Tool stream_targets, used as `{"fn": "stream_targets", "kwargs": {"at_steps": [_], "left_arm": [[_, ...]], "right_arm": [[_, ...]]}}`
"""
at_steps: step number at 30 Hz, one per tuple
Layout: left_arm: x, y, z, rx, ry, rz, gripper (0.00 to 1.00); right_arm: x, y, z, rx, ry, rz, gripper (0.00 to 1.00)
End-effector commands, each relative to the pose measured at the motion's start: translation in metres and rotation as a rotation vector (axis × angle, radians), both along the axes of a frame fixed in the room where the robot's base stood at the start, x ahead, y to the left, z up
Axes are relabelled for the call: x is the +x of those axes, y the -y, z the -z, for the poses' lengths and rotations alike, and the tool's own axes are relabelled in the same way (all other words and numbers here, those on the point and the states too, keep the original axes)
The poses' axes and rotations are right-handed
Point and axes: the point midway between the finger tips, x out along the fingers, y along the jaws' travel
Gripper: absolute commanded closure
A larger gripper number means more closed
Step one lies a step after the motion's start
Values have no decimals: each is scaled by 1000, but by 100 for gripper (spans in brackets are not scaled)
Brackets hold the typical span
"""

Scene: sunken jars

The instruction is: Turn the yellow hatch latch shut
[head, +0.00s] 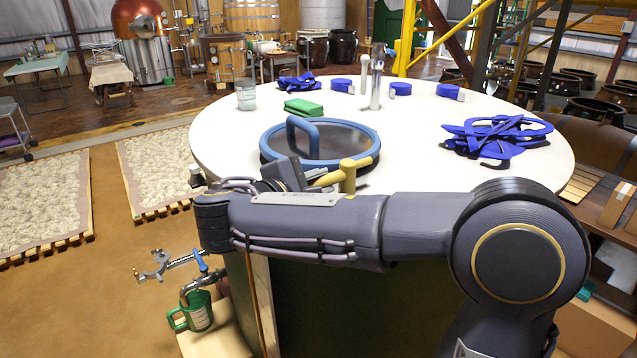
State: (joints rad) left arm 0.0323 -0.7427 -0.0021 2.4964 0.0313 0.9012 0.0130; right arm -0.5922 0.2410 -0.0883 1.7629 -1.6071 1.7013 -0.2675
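The yellow hatch latch (348,171) stands at the near edge of the round hatch (372,152), which has a blue rim, a dark see-through middle and a blue loop handle (303,136). The hatch lies flat on the round white top. The latch shows a bar slanting up to the right over a short post; its lower part is hidden by my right arm. My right gripper (291,174) is close by the latch's left end. Its fingertips are partly hidden, so I cannot tell whether it touches the latch or is open. My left gripper is out of view.
On the white top (440,170) lie blue straps (494,137), a green cloth (303,108), a glass (246,94) and small blue rolls (449,91). A metal post (377,85) stands at the back. A green mug (198,312) sits under a tap, lower left.

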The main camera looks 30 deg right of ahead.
Motion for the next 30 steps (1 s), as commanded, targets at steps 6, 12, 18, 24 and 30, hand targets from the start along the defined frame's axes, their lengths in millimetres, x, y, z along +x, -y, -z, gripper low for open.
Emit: {"fn": "stream_targets", "kwargs": {"at_steps": [6,12,18,24,30], "left_arm": [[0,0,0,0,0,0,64],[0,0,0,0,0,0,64],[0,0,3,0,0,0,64],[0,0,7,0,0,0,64],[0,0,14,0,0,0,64]], "right_arm": [[0,0,0,0,-1,0,100],[-1,0,0,1,-1,-8,100],[-5,0,1,3,0,-65,100],[-14,3,1,3,1,-194,100],[-28,11,2,3,4,-366,100]]}}
